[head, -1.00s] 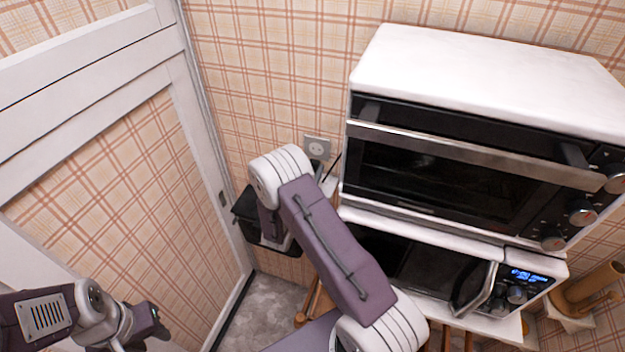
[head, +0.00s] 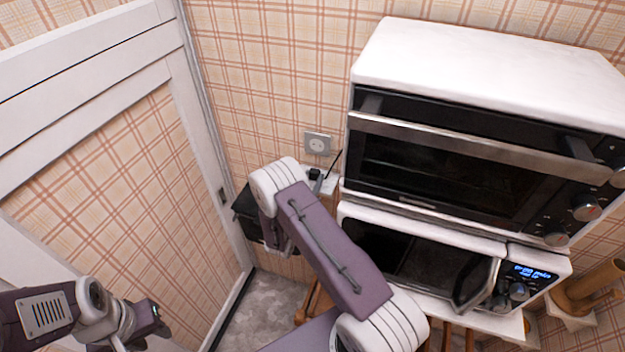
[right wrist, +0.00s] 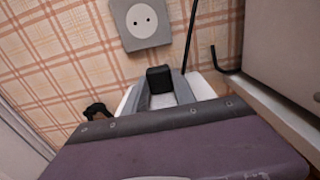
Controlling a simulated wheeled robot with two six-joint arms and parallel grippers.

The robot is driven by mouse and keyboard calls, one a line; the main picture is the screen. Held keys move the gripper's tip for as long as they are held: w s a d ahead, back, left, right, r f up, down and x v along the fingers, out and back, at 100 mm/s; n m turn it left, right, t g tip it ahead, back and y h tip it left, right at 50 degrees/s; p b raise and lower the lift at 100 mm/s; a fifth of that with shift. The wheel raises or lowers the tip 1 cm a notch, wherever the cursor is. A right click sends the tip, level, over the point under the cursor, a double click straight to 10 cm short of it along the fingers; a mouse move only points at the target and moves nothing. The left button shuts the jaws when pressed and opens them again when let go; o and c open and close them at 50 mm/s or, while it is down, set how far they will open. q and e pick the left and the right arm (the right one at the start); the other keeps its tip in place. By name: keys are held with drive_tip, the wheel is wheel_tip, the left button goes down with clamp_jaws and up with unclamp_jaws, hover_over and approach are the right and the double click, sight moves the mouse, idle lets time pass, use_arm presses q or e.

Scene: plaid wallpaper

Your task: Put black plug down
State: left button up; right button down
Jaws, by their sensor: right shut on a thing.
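The black plug (right wrist: 160,79) is between the fingertips of my right gripper (right wrist: 162,92) in the right wrist view, below the wall socket (right wrist: 143,20). My right gripper is shut on it. In the head view the plug (head: 315,174) shows as a small dark block over a white surface (head: 329,184), under the socket (head: 317,143) and apart from it. I cannot tell whether the plug touches that surface. My right forearm hides most of the right gripper there. My left gripper (head: 150,322) is at the lower left, away from the plug; its jaws are unclear.
A thin black cord (right wrist: 190,38) runs beside the socket. A black bin-like container (head: 246,208) is by the door frame at left.

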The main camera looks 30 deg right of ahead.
drive_tip(key=c, duration=1)
unclamp_jaws()
drive_tip(key=shift+r, duration=0.15)
drive_tip(key=shift+r+p, duration=0.5)
drive_tip(key=shift+p, duration=0.2)
drive_tip(key=shift+s+a+f, duration=0.1)
drive_tip(key=shift+s+a, duration=0.1)
drive_tip(key=shift+a, duration=0.1)
drive_tip(key=shift+b+v, duration=1.7)
drive_tip(key=shift+v, duration=4)
drive_tip(key=shift+s, duration=0.1)
